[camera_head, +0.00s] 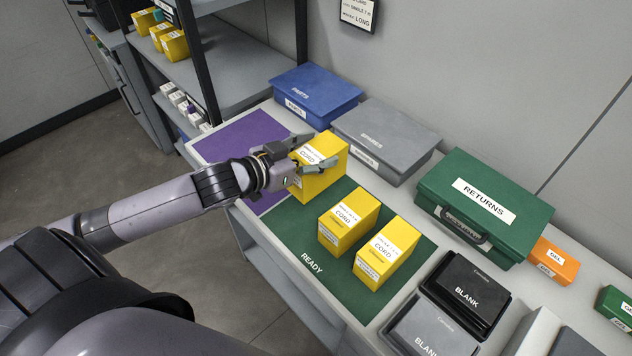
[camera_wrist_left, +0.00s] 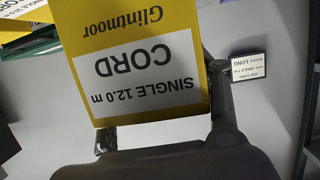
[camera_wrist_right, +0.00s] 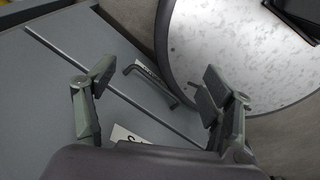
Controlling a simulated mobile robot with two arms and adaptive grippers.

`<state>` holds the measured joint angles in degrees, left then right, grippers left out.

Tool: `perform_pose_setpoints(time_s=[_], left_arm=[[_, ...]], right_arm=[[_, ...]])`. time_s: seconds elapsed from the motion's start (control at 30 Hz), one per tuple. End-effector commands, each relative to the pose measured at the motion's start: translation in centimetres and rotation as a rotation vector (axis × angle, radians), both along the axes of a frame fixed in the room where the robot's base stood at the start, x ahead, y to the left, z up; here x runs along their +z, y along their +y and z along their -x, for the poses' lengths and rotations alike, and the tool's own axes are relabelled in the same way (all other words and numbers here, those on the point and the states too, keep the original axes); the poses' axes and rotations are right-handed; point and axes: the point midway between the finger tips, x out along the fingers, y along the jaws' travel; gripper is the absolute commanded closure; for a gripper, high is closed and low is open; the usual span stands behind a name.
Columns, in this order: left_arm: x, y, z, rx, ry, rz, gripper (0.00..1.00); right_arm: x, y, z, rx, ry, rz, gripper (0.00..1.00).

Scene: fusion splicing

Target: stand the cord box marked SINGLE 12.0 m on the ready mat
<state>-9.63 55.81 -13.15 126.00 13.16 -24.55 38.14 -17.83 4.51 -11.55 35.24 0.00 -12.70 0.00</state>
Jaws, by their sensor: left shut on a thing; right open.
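My left gripper (camera_head: 305,157) is shut on a yellow cord box (camera_head: 325,178) at the far left end of the green ready mat (camera_head: 384,294). In the left wrist view the held box (camera_wrist_left: 140,25) reads SINGLE 12.0 m, CORD, Glintmoor, upside down in the picture. In the head view the box looks upright; I cannot tell whether its base touches the mat. Two more yellow cord boxes, one (camera_head: 348,222) in the middle and one (camera_head: 386,254) to the right, stand upright on the mat. My right gripper (camera_wrist_right: 155,85) is open and empty in the right wrist view.
A purple mat (camera_head: 236,141) lies left of the green mat. Behind are a blue case (camera_head: 318,88), a grey case (camera_head: 386,133) and a green RETURNS case (camera_head: 480,205). Black and grey BLANK boxes (camera_head: 464,296) stand at the right. A shelf (camera_head: 195,70) holds more yellow boxes.

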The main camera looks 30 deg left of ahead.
Motion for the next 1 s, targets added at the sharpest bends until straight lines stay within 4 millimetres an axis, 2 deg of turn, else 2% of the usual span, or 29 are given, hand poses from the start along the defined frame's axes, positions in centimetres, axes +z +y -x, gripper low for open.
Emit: perform_pose_setpoints(time_s=[0.03,0.1,0.2,0.37,0.6,0.7,1.0], left_arm=[[-1.4,0.0,0.0,0.002,0.004,0.003,0.78],[-2.9,0.0,0.0,0.003,0.002,0.002,0.78],[-4.5,-0.1,0.0,-0.001,0.000,0.001,0.78],[-5.7,0.0,0.0,0.000,-0.002,0.000,0.78],[-9.1,0.0,-0.1,0.001,-0.001,0.000,0.78],[-9.8,-0.1,0.0,-0.001,-0.002,0.000,0.78],[-10.0,0.0,0.0,-0.002,-0.002,-0.001,0.78]], right_arm=[[0.1,0.3,0.0,0.000,0.001,-0.003,0.25],[0.2,0.5,-0.1,-0.001,-0.002,-0.006,0.25],[0.2,0.5,-0.6,-0.001,-0.008,-0.006,0.25],[0.3,0.5,-1.6,-0.001,-0.022,-0.007,0.25],[0.4,0.1,-1.6,-0.001,-0.024,-0.003,0.25],[0.4,-0.1,-1.6,-0.001,-0.023,0.000,0.25],[0.3,-0.3,-1.3,-0.002,-0.019,0.003,0.25]])
